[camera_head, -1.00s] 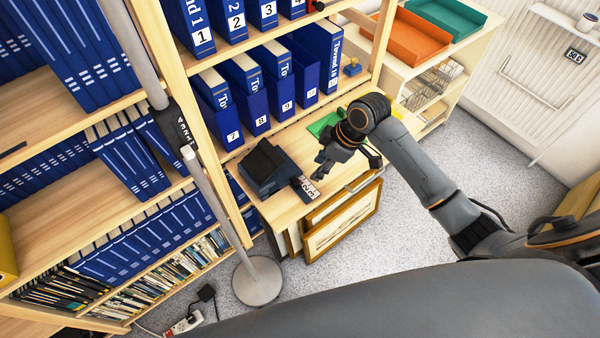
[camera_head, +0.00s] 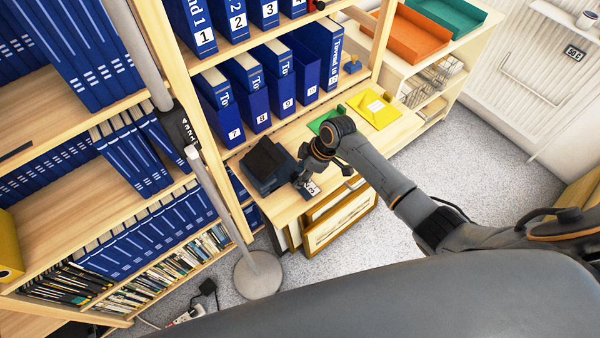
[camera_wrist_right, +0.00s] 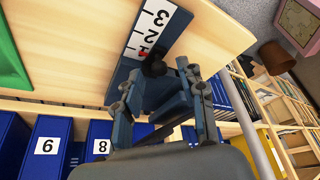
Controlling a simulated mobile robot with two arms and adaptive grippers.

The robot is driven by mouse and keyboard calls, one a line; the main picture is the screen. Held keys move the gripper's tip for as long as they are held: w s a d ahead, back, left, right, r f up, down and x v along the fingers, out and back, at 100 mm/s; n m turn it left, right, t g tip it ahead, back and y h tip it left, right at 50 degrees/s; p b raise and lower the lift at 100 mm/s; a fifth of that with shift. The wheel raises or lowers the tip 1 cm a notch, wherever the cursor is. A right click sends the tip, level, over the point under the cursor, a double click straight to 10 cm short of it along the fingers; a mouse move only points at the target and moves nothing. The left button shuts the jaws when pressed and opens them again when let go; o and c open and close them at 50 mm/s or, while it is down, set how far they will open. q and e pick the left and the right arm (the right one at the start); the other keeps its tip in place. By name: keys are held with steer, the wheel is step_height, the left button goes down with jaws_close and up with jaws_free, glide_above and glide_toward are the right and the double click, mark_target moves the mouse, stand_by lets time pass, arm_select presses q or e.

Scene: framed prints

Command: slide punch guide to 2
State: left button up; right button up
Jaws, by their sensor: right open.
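The dark blue hole punch (camera_head: 264,166) stands on the wooden desk top, left of my right gripper. Its guide carries a white number scale (camera_head: 312,188) that sticks out toward the desk's front. In the right wrist view the scale (camera_wrist_right: 157,24) shows 3, 2 and 1, with 3 farthest from the gripper. A small red mark (camera_wrist_right: 143,53) shows by the 1, and a black knob (camera_wrist_right: 153,66) sits just below it. My right gripper (camera_head: 308,172) is open over the guide. In the wrist view its fingers (camera_wrist_right: 166,86) lie around or near the knob; contact is unclear. My left gripper is out of view.
Numbered blue binders (camera_head: 255,105) stand on the shelf behind the punch. A green pad (camera_head: 325,120) and a yellow item (camera_head: 377,107) lie farther right on the desk. Framed prints (camera_head: 340,220) lean below its front edge. A grey pole (camera_head: 215,190) rises at the left.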

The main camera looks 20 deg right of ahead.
steer(key=shift+a+f, duration=0.1)
steer(key=shift+f, duration=0.15)
jaws_close()
